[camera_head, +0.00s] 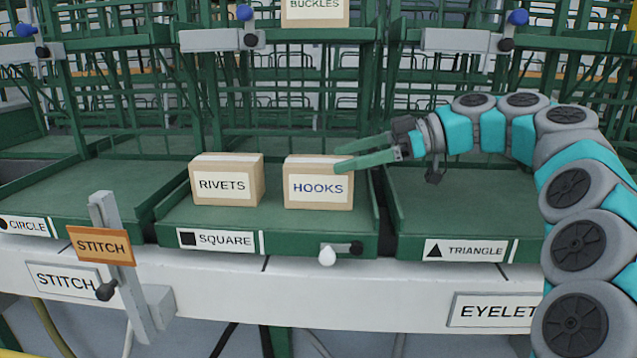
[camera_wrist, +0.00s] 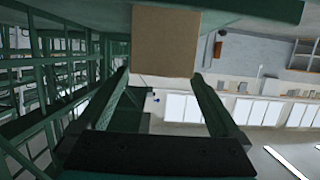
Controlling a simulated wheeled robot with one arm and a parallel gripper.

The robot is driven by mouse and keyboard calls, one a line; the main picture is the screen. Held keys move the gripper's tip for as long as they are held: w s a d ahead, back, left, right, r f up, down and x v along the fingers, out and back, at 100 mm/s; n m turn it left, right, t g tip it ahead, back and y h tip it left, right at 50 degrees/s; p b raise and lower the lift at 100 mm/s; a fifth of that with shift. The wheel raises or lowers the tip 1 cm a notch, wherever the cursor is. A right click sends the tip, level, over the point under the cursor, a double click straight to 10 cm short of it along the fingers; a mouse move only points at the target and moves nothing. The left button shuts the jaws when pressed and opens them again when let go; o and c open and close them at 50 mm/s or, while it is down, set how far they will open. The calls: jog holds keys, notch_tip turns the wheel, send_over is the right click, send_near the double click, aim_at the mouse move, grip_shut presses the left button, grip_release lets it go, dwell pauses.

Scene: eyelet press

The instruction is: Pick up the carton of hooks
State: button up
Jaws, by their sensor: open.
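The carton of hooks (camera_head: 319,184) is a brown box with a white label reading HOOKS. It stands upright on the green tray marked SQUARE (camera_head: 290,222). My gripper (camera_head: 350,158) comes in from the right, its green fingers open and pointing left at the carton's upper right side. In the wrist view, a plain brown carton face (camera_wrist: 165,42) fills the top centre, just beyond the fingertips of my gripper (camera_wrist: 163,82). The fingers are spread to either side below it. I cannot tell whether a finger touches the carton.
A RIVETS carton (camera_head: 226,180) stands just left of the hooks carton on the same tray. The TRIANGLE tray (camera_head: 455,215) at right and CIRCLE tray (camera_head: 70,195) at left look empty. A BUCKLES carton (camera_head: 315,12) sits above. An orange STITCH sign (camera_head: 101,246) rises at front left.

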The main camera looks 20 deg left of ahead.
aim_at(323, 161)
jog(key=x, duration=0.5)
jog(key=shift+a+p, duration=0.35)
jog(key=shift+r, duration=0.1)
grip_shut()
dwell(0.5)
